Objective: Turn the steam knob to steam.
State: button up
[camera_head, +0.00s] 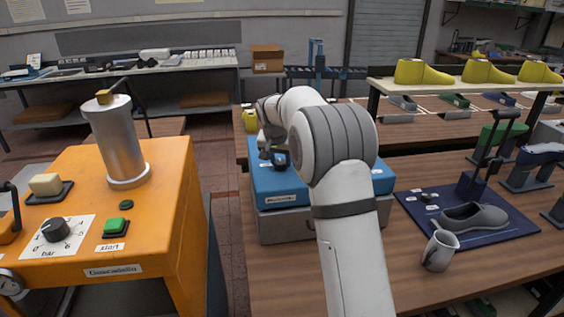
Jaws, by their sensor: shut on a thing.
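My gripper (272,153) reaches down over the top of a blue box-shaped unit (285,190). It is shut on a small dark knob (282,158) on top of that unit, which I take to be the steam knob. My arm hides part of the unit. Small white labels lie beside the knob, too small to read, so I cannot tell which setting it points to.
An orange machine (160,220) at the left carries a metal cylinder (117,140), a black bar dial (55,229) and a green start button (115,226). Right of my arm are a blue mat (425,218), a grey shoe (472,217) and a mug (440,250).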

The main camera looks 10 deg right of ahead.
jog(key=m+g+h, duration=0.1)
jog(key=m, duration=0.3)
jog(key=shift+w+m+b, duration=0.1)
jog(key=shift+m+b, duration=0.2)
jog(key=shift+b, duration=0.05)
jog(key=shift+m+g+h+p, duration=0.2)
jog(key=shift+m+g+h, duration=0.2)
jog(key=shift+m, duration=0.75)
jog(key=shift+m+g+h+p, duration=0.25)
jog(key=shift+m+g, duration=0.25)
jog(key=shift+m, duration=0.65)
jog(key=o, duration=1)
jog(key=v, duration=0.8)
jog(key=shift+f+b, duration=0.1)
jog(key=shift+b, duration=0.2)
